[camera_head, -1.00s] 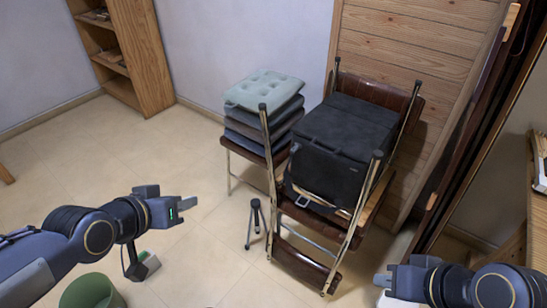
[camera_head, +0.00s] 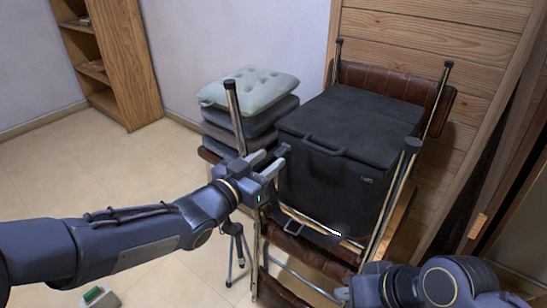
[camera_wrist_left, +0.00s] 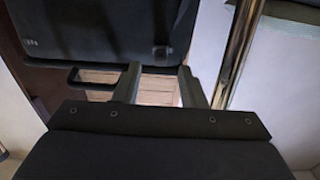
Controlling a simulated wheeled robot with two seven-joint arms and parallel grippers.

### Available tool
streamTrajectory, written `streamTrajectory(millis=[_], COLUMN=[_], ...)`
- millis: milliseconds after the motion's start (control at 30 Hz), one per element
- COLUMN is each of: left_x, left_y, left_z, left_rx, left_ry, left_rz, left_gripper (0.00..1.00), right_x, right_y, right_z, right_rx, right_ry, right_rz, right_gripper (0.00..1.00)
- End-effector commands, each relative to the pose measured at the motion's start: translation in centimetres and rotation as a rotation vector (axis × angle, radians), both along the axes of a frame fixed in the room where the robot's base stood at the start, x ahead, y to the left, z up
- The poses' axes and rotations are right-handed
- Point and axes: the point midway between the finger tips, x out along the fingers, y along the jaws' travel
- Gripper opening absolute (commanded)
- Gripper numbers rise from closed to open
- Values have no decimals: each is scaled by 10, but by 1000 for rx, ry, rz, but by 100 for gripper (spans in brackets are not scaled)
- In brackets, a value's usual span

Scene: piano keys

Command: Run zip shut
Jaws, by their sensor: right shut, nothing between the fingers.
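A dark boxy soft bag (camera_head: 335,185) with a closed-looking lid and a front handle (camera_head: 322,146) sits on a brown folding chair. A zip or its slider is too small to make out. My left gripper (camera_head: 276,163) is open at the bag's left front side, close to it; contact cannot be told. The left wrist view shows the bag (camera_wrist_left: 100,30) and its handle (camera_wrist_left: 85,86) beyond my left fingers (camera_wrist_left: 160,85), with nothing between them. My right gripper (camera_head: 345,293) is shut and empty low at the front right, apart from the bag.
Metal chair posts with dark caps (camera_head: 231,86) (camera_head: 412,144) rise around the bag. Stacked cushions (camera_head: 247,90) stand at its left. A wooden panel (camera_head: 430,50) is behind.

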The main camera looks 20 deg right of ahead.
Motion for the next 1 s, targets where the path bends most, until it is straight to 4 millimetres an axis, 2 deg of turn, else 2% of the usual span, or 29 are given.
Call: streamTrajectory(millis=[100, 233, 567, 867, 1000], left_x=[11, 19, 22, 22, 22], left_y=[-15, -24, -28, -28, -28], left_z=[-2, -1, 0, 0, 0], left_rx=[3, 1, 2, 1, 1], left_ry=[-2, 0, 1, 1, 1], left_rz=[0, 1, 2, 2, 2], left_gripper=[37, 37, 37, 1, 0], right_x=[0, 0, 0, 0, 0], right_y=[0, 0, 0, 0, 0], right_z=[-4, -6, -6, -6, -6], right_rx=[0, 0, 0, 0, 0], right_ry=[0, 0, 1, 1, 1], right_rz=[0, 0, 0, 0, 0], right_gripper=[0, 0, 0, 0, 0])
